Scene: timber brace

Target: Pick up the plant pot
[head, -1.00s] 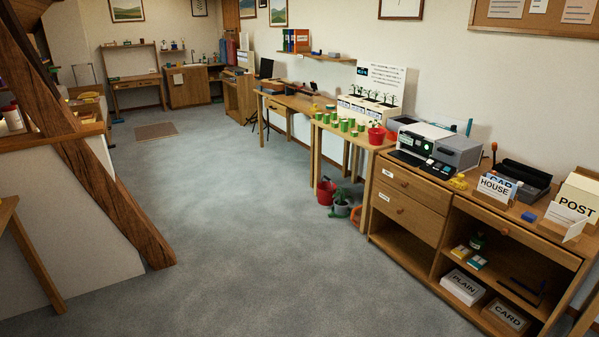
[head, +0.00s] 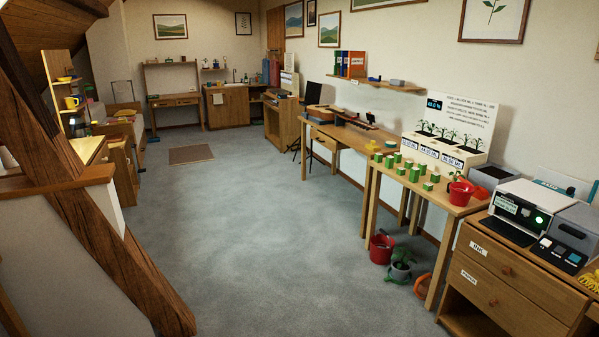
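Neither of my grippers shows in the head view.
A slanted timber brace (head: 90,215) runs down to the floor at the left. A wooden cabinet with a printer (head: 520,214) stands at the lower right. Open carpet (head: 265,235) lies between them. Table legs stand close to the pot.

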